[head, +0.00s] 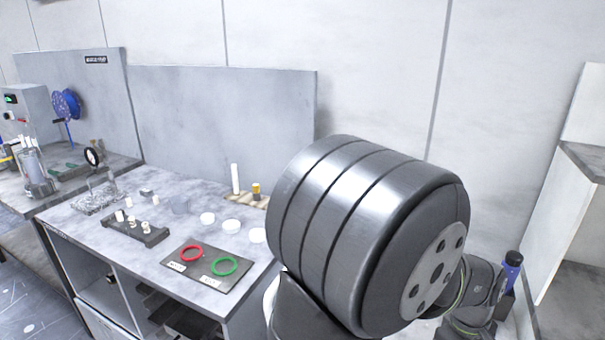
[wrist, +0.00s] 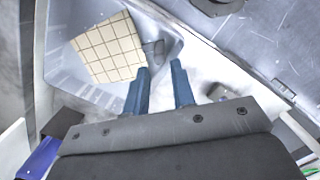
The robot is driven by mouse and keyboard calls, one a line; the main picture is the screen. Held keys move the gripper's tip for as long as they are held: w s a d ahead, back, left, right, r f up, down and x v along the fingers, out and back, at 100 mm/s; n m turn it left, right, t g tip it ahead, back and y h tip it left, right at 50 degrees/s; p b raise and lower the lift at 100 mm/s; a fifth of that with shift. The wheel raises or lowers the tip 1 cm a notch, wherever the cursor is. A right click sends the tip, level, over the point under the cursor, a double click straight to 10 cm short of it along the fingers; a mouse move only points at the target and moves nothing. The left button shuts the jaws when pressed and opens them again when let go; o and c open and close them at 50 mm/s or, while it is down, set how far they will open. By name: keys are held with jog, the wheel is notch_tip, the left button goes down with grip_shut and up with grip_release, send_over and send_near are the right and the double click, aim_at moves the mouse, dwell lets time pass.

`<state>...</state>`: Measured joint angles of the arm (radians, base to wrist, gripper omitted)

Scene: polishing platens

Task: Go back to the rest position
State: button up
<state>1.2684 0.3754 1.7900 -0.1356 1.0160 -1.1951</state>
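My gripper (wrist: 160,67) shows in the wrist view as two blue fingers held apart, with a clear gap between them. Nothing is held between the fingers. Beyond the fingertips are a cream grid-patterned tile (wrist: 109,48) and a small grey piece (wrist: 153,52), both apart from the fingers as far as I can tell. In the head view my gripper is not seen; a large dark joint of my own arm fills the middle right and hides part of the bench.
The grey bench (head: 190,288) carries a dark mat (head: 206,277) with a red ring (head: 191,254) and a green ring (head: 224,266), several white discs, and a dark rack (head: 135,229) with small pale pieces. A grey panel (head: 230,110) stands behind.

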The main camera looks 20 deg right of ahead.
jog(key=f, duration=0.4)
jog(key=s+f, duration=0.1)
jog(key=f, duration=0.2)
jog(key=shift+f, duration=0.1)
notch_tip(320, 180, up, 9)
jog(key=shift+w+d+f, duration=0.1)
jog(key=shift+f, duration=0.1)
jog(key=w+r+n+h, duration=0.1)
jog(key=w+n, duration=0.8)
jog(key=w, duration=0.8)
jog(key=f, duration=0.9)
jog(key=shift+d+f, duration=0.15)
jog(key=shift+d, duration=0.05)
jog(key=shift+w, duration=0.1)
jog(key=r, duration=0.3)
jog(key=w+r, duration=0.1)
jog(key=r, duration=0.1)
jog(key=shift+a+r, duration=0.2)
